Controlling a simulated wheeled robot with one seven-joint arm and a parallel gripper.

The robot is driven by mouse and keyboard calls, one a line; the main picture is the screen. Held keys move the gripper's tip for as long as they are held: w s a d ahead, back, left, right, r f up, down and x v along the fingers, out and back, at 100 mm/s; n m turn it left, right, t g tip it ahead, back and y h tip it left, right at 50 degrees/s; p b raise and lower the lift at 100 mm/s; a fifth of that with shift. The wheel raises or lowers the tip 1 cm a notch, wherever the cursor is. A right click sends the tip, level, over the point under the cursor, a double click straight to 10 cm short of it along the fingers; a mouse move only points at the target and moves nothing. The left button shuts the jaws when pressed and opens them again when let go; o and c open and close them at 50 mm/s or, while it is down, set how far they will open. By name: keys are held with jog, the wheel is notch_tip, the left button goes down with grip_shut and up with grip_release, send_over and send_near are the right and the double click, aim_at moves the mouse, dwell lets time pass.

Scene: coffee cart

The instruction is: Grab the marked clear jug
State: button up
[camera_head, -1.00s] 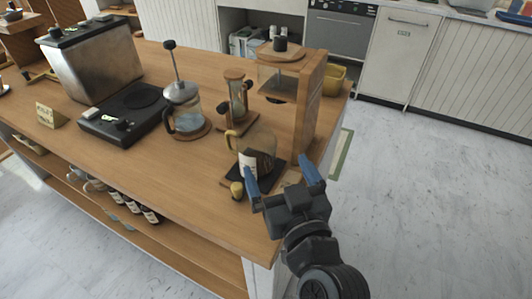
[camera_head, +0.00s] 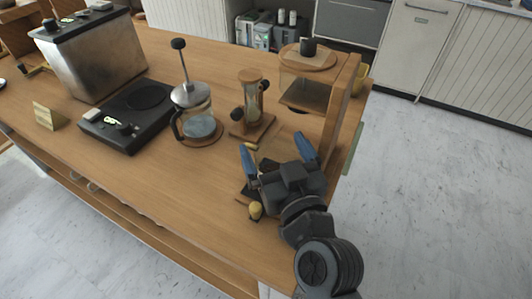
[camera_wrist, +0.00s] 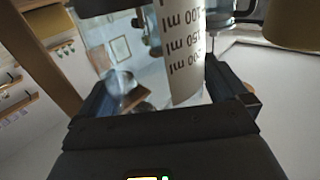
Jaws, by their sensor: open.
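The clear jug (camera_wrist: 181,50) fills the middle of the wrist view, with a pale label marked in ml. The label's numbers appear upside down. My gripper (camera_wrist: 160,92) is open, with one finger on each side of the jug. I cannot tell whether either finger touches the glass. In the head view my gripper (camera_head: 274,145) is over the right end of the wooden counter, and it hides almost all of the jug. A corner of the dark mat (camera_head: 247,191) shows beside the gripper.
A wooden dripper stand (camera_head: 343,105) rises close behind my gripper. A small yellow-topped object (camera_head: 256,210) lies near the mat. A black scale (camera_head: 128,115) is farther left. The front counter middle is clear.

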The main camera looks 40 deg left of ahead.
jog(key=c, duration=0.9)
jog(key=shift+r, duration=0.15)
